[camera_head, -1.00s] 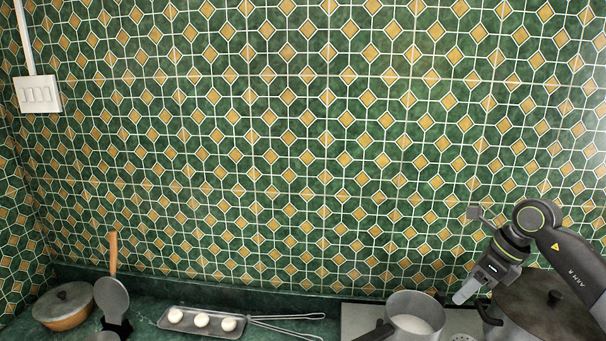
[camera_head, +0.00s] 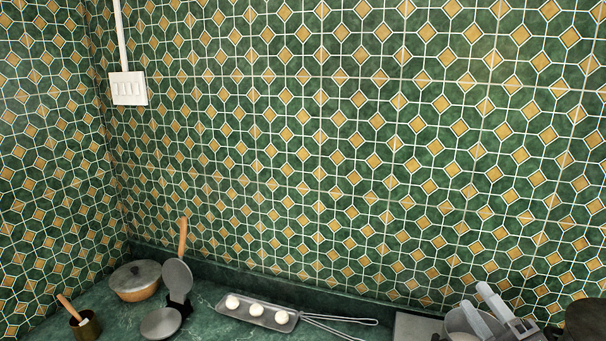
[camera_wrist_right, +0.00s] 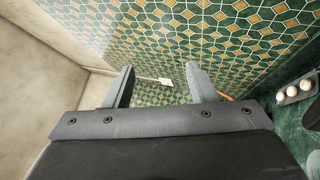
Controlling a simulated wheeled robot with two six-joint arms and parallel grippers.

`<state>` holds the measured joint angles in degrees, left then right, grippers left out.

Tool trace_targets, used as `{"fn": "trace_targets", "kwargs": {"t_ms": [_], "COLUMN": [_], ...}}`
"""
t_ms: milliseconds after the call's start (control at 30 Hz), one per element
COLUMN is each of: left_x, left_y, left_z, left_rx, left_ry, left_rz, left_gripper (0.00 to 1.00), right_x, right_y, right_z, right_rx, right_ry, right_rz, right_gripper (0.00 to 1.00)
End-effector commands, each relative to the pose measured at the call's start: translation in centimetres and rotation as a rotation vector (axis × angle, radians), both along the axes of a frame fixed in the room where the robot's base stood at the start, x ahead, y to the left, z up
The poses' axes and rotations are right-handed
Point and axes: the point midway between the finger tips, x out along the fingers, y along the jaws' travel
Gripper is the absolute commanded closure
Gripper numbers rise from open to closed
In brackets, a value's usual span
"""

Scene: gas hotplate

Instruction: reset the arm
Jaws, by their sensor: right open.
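My right gripper (camera_head: 477,297) shows at the lower right of the head view, in front of a pot (camera_head: 457,323) with pale contents. Its two pale fingers point up and to the left. In the right wrist view the same gripper (camera_wrist_right: 162,80) has its fingers wide apart, with nothing between them but the tiled wall and a white switch plate behind. My left gripper is in neither view.
A tray (camera_head: 236,312) holds three white round pieces, with tongs (camera_head: 340,320) beside it. A lidded pot (camera_head: 135,281), an upright spatula-like utensil (camera_head: 177,278) and a small dark cup (camera_head: 86,325) stand left. A dark lidded pot (camera_head: 588,319) is at the right edge.

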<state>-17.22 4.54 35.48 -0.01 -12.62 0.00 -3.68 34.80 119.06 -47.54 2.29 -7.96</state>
Motion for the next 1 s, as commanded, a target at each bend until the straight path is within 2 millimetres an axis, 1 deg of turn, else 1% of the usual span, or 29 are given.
{"fn": "trace_targets", "kwargs": {"t_ms": [33,167,267,333,433,467,500,567,600,700,833,1000], "left_x": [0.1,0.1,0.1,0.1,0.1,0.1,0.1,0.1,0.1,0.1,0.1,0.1], "left_y": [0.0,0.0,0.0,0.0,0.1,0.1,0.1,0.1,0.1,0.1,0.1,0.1], "left_z": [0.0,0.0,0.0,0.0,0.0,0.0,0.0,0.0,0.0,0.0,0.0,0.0], "left_rx": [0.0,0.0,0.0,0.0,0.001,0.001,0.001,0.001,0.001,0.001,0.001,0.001], "left_ry": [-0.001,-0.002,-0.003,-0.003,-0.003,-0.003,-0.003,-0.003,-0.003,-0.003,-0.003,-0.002], "left_rz": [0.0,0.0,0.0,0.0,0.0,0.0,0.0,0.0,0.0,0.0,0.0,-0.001], "left_gripper": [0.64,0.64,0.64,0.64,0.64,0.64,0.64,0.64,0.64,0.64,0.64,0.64], "right_x": [-0.6,-2.2,-4.1,-5.9,-9.0,-10.1,-11.6,-13.9,-15.5,-19.0,-23.2,-28.0], "right_y": [-1.0,-3.8,-5.5,-6.3,-6.8,-6.7,-6.5,-6.0,-5.5,-4.1,-2.0,0.9], "right_z": [-1.0,-4.2,-7.5,-10.2,-14.2,-15.4,-17.0,-19.1,-20.4,-22.8,-24.9,-26.3], "right_rx": [0.105,0.373,0.566,0.695,0.865,0.914,0.977,1.062,1.111,1.212,1.306,1.393], "right_ry": [0.044,0.18,0.304,0.402,0.553,0.6,0.666,0.765,0.829,0.974,1.141,1.339], "right_rz": [-0.06,-0.231,-0.363,-0.456,-0.588,-0.627,-0.679,-0.751,-0.796,-0.891,-0.99,-1.093], "right_gripper": [0.49,0.49,0.49,0.49,0.49,0.49,0.49,0.49,0.49,0.49,0.49,0.49]}}
